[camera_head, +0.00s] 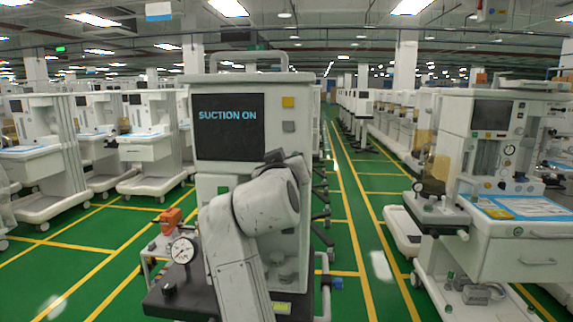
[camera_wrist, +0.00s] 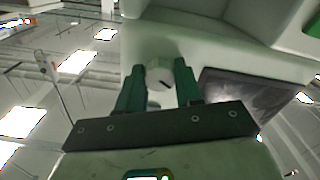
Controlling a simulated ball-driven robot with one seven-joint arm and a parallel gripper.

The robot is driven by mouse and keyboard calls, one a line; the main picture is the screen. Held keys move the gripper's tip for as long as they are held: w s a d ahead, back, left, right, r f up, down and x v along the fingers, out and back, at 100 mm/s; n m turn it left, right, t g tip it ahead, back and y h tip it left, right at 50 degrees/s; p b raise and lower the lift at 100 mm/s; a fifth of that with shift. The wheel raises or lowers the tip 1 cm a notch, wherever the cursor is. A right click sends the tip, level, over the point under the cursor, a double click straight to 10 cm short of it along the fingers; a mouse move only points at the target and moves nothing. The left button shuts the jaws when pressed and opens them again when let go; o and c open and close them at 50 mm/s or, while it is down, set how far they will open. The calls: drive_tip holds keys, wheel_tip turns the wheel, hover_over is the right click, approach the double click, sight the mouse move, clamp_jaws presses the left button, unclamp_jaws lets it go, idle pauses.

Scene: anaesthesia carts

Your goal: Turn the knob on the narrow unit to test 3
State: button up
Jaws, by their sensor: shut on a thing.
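The narrow unit (camera_head: 210,150) stands straight ahead, a tall white cabinet with a dark screen (camera_head: 228,121) reading "SUCTION ON". In the wrist view, the two green fingers of my gripper (camera_wrist: 159,66) are shut on a small pale knob (camera_wrist: 158,76) with a dark mark on it. The knob sits against the unit's white front. I cannot read the test labels or tell which one the knob points to.
A yellow button (camera_head: 288,102) and a grey button (camera_head: 288,126) sit right of the screen. A round gauge (camera_head: 182,250) stands at the unit's lower left. A wider cart (camera_head: 510,262) stands on the right. Green floor with yellow lines is open between them.

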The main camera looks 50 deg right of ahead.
drive_tip(key=o, duration=1)
drive_tip(key=shift+f, duration=0.1)
drive_tip(key=shift+o, duration=0.2)
drive_tip(key=v, duration=1)
drive_tip(key=shift+s+a+b, duration=0.25)
drive_tip(key=shift+a+b, duration=0.05)
drive_tip(key=shift+b, duration=0.15)
